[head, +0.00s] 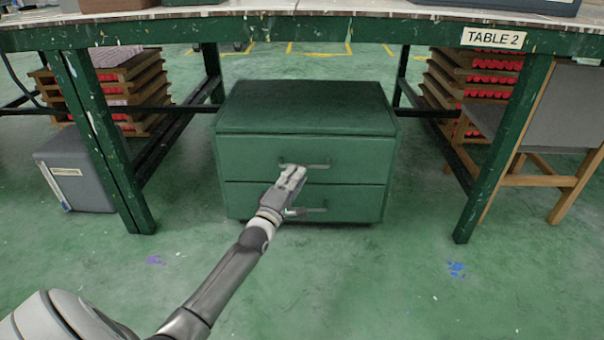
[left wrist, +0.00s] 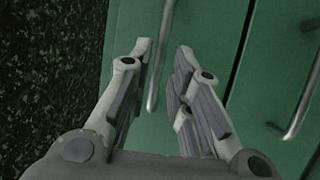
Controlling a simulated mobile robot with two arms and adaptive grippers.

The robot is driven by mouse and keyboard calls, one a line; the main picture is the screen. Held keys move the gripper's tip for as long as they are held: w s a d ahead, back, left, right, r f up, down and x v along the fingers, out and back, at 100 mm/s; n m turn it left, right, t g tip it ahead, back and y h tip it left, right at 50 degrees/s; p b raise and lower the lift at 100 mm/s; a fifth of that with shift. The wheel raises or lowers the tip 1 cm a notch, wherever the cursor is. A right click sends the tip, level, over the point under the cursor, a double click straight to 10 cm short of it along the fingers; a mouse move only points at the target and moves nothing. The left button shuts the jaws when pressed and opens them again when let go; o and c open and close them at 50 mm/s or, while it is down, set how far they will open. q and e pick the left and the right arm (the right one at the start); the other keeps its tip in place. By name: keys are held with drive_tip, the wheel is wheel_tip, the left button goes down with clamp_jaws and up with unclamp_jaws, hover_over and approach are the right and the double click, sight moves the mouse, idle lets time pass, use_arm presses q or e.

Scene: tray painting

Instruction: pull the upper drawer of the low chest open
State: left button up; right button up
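The low green chest (head: 225,150) stands under the table with two drawers, both looking closed. The upper drawer (head: 360,155) has a grey bar handle (head: 318,167). The lower drawer (head: 350,200) has a similar handle (head: 316,210). My left gripper (head: 294,171) is in front of the upper handle and covers part of it. In the left wrist view its fingers are apart (left wrist: 163,52), and the upper handle (left wrist: 157,75) shows in the gap between them. I cannot tell whether they touch it. The lower handle (left wrist: 302,105) is to the right there. My right gripper is not in view.
The table (head: 395,32) with green legs spans above the chest. A grey box (head: 80,175) stands at left, stacked wooden trays (head: 140,85) behind it. More stacked trays (head: 470,85) and a wooden chair (head: 545,180) are at right. The floor (head: 400,280) before the chest is clear.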

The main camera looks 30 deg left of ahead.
use_arm(q)
drive_tip(key=shift+b+x, duration=1.05)
drive_tip(key=shift+x, duration=1.25)
drive_tip(key=shift+c, duration=0.2)
clamp_jaws()
